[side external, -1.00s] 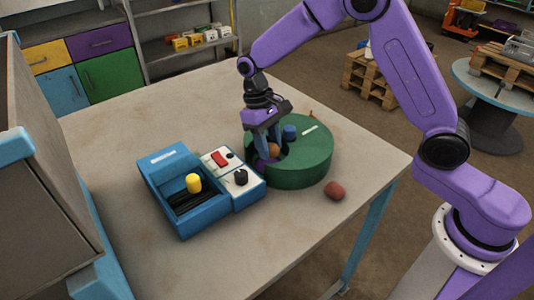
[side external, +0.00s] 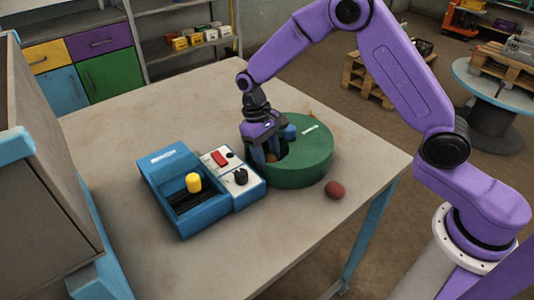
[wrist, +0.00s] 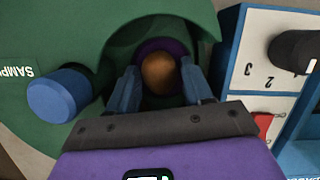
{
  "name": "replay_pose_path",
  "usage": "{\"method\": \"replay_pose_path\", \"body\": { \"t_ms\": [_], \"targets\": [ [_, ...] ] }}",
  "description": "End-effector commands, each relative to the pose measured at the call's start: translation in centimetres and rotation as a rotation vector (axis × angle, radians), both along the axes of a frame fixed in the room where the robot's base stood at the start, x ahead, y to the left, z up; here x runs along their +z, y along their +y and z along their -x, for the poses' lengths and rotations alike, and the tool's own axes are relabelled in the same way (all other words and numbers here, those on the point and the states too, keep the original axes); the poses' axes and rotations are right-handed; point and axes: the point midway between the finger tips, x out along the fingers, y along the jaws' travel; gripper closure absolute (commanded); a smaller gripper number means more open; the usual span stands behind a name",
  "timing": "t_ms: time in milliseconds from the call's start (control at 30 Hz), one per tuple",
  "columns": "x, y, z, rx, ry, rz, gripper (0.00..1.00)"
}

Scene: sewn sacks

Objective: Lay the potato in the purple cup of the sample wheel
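The brown potato (wrist: 159,73) lies over the purple cup (wrist: 151,46) in the wrist view, inside the recess of the green sample wheel (wrist: 55,30). In the side view the potato (side external: 271,158) shows only partly, low between my fingers. My gripper (wrist: 160,78) points down into the recess, one blue finger on each side of the potato. Narrow gaps seem to show between the fingers and the potato, so it looks open. The side view shows my gripper (side external: 267,157) down at the wheel. The cup's near part is hidden under the potato.
A blue knob (wrist: 58,95) stands on the wheel close to my gripper. A reddish lump (side external: 335,190) lies at right. The table's back left is free.

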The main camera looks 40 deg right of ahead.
Motion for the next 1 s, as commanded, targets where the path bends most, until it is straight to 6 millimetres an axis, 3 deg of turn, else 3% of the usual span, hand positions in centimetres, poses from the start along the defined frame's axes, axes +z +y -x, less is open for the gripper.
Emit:
{"method": "replay_pose_path", "body": {
  "t_ms": [267, 700, 1000],
  "targets": [
    [0.9, 0.1, -0.2, 0.0, -0.002, 0.0, 0.5],
    [8.8, 0.4, -2.4, 0.001, -0.004, -0.001, 0.5],
    [11.7, 0.5, -3.2, 0.001, -0.001, 0.0, 0.5]
  ]
}}
